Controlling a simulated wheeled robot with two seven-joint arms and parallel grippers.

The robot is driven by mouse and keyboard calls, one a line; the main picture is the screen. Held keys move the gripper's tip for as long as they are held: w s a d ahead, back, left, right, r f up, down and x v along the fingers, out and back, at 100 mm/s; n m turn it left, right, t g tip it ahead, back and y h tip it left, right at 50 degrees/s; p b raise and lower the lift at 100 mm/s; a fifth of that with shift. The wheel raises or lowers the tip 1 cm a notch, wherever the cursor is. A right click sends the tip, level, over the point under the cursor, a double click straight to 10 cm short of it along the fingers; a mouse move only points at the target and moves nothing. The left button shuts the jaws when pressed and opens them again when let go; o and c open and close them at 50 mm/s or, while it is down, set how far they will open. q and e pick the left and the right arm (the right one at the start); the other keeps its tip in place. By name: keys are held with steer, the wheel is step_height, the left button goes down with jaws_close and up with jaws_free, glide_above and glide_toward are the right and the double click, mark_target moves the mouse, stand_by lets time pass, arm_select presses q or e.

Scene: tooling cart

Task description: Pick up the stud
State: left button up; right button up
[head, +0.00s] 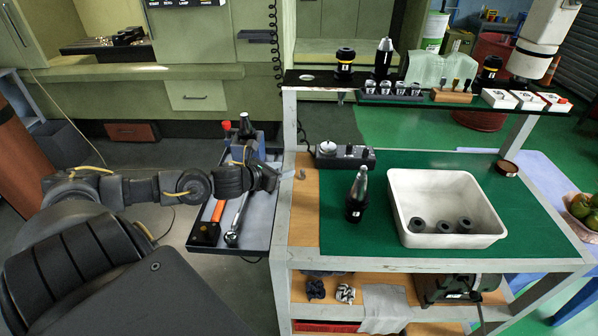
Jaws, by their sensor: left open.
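A small grey metal piece, which looks like the stud (302,174), stands on the bare wooden strip at the left of the cart top. My left gripper (287,174) is open and empty, reaching in from the left over the cart's left edge. Its fingertips are just left of the stud and close to it; I cannot tell whether they touch. My right gripper is not in view.
A black tool holder with a metal taper (357,194) stands on the green mat (450,162). A white bin (402,196) holds several dark rings. A grey-black device (345,156) sits behind the stud. A side tray (256,232) with tools lies below my left arm.

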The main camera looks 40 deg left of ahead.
mark_target(301, 171)
arm_select(q)
steer(key=shift+s+d+f, duration=0.2)
steer(key=shift+d+f, duration=0.1)
steer(key=shift+d, duration=0.35)
steer(key=shift+w+a, duration=0.1)
steer(key=shift+w, duration=0.15)
steer(key=p+x, duration=0.1)
steer(key=x, duration=0.3)
steer(key=shift+w+f, duration=0.15)
steer(key=shift+w, duration=0.05)
steer(key=shift+w+f, duration=0.2)
steer(key=shift+w, duration=0.1)
steer(key=shift+w+p, duration=0.3)
steer(key=shift+p, duration=0.05)
steer(key=x, duration=0.1)
steer(key=p+x, duration=0.1)
steer(key=x, duration=0.1)
steer(key=shift+w+d+f, duration=0.2)
steer(key=shift+w+d, duration=0.05)
steer(key=shift+d, duration=0.1)
steer(key=shift+w+f+p, duration=0.3)
steer(key=shift+w, duration=0.1)
jaws_close()
